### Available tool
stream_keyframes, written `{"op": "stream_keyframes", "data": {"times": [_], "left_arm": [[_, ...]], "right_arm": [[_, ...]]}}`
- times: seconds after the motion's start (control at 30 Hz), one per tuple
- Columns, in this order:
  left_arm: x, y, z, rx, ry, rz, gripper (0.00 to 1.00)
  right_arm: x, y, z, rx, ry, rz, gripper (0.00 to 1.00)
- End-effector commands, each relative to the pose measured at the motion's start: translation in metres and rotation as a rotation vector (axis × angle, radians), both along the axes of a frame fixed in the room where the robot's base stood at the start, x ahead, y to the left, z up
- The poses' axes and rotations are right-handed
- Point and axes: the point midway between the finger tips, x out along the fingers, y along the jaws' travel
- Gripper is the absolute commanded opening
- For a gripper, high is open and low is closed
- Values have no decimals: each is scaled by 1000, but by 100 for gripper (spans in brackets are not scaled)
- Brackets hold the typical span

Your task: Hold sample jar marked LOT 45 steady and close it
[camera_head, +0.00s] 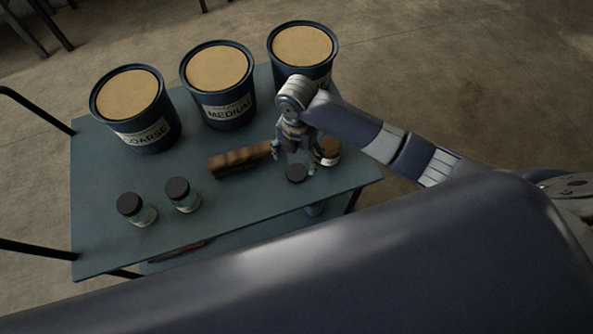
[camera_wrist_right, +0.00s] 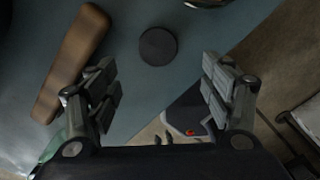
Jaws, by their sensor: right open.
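A round dark lid (camera_head: 296,173) lies at the right part of the blue-green cart top. It shows in the right wrist view (camera_wrist_right: 157,46) ahead of the fingers, apart from them. My right gripper (camera_head: 295,160) is open and empty above the lid, and its two fingers show in the wrist view (camera_wrist_right: 160,92). A small jar (camera_head: 329,152) with brownish content and a pale label stands just right of the gripper, partly hidden by it. Two jars with black lids, one (camera_head: 136,210) and another (camera_head: 182,195), stand at the left front. I cannot read LOT 45 on any jar. My left gripper is out of view.
A brown wooden piece (camera_head: 240,159) lies left of the gripper. Large tubs stand along the back: COARSE (camera_head: 134,108), MEDIUM (camera_head: 217,86) and a third (camera_head: 302,50) partly behind my arm. The cart top (camera_head: 235,205) is clear at the front middle.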

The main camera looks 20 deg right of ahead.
Motion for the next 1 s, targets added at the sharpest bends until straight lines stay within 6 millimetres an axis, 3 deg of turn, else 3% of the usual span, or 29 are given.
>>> {"op": "stream_keyframes", "data": {"times": [0.2,0.67,1.0], "left_arm": [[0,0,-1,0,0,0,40],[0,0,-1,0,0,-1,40],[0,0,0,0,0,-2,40]], "right_arm": [[0,0,-33,1,2,-1,74],[1,0,-42,0,0,-1,74],[4,0,-84,0,3,-2,74]]}}
